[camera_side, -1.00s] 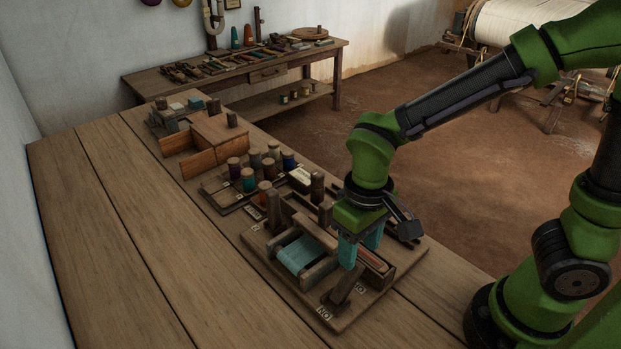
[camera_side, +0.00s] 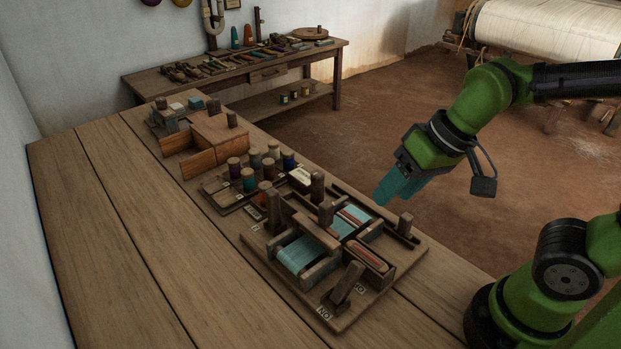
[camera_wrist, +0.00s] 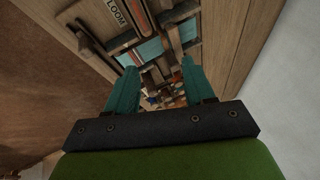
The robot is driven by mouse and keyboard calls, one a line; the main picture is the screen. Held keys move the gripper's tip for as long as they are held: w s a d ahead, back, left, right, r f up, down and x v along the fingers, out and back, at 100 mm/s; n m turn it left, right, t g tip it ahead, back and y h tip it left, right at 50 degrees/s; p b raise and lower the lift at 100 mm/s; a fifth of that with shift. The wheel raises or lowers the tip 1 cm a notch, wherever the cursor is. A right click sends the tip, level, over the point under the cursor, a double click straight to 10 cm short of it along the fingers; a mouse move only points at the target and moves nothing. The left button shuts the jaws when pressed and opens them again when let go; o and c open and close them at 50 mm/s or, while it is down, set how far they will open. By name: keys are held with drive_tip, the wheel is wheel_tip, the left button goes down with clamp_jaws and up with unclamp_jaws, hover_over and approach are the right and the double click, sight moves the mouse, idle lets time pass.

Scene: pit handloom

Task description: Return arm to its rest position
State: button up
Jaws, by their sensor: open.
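My gripper (camera_side: 392,188) is up in the air to the right of the small loom, beyond the table's right edge in the side view. Its teal fingers point down and to the left. In the wrist view the two fingers of my gripper (camera_wrist: 157,90) stand apart with nothing between them. The small wooden loom (camera_side: 333,318) sits on the table, with teal cloth (camera_side: 298,254) on its front roller and teal threads behind. A shuttle with a reddish-brown middle (camera_side: 371,258) rests in the box at the loom's right side.
Thread spools (camera_side: 249,180) stand in a rack behind the loom. A wooden box (camera_side: 201,160) lies farther back. A second table (camera_side: 262,74) with tools stands at the wall, and a large loom (camera_side: 545,25) at the back right. The table's left side is clear.

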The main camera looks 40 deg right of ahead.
drive_tip(key=d+r+t, duration=0.1)
drive_tip(key=d+r+m, duration=0.1)
drive_tip(key=d, duration=0.1)
drive_tip(key=s+d+r+m+t, duration=0.1)
drive_tip(key=shift+d+r+t+h, duration=0.15)
drive_tip(key=shift+r+t+h, duration=0.15)
drive_tip(key=shift+r, duration=0.1)
